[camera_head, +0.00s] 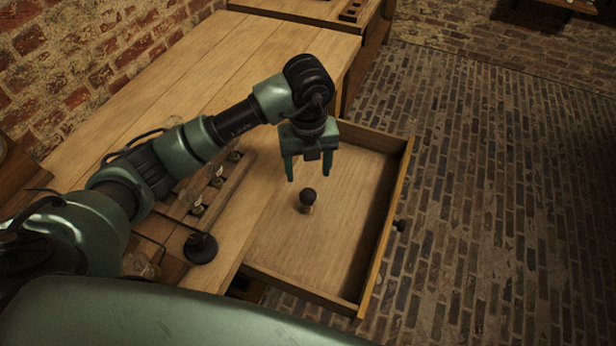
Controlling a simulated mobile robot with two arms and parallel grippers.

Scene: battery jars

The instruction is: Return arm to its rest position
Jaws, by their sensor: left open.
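My left arm comes in from the left and reaches over the wooden table. Its left gripper (308,174) is open and empty, with its fingers pointing down above the open drawer. A small jar with a dark round top (308,197) stands in the drawer, just below the gripper and apart from the fingers. The drawer (345,303) is pulled out on the right side of the table and its floor is otherwise bare where I can see it. My right gripper is not in view.
A wooden rack with several small glass jars (217,180) stands on the table (190,90), partly behind my arm. A black round base (201,247) is near the table's front. Brick walls are at the left and back. The brick floor (500,200) at the right is clear.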

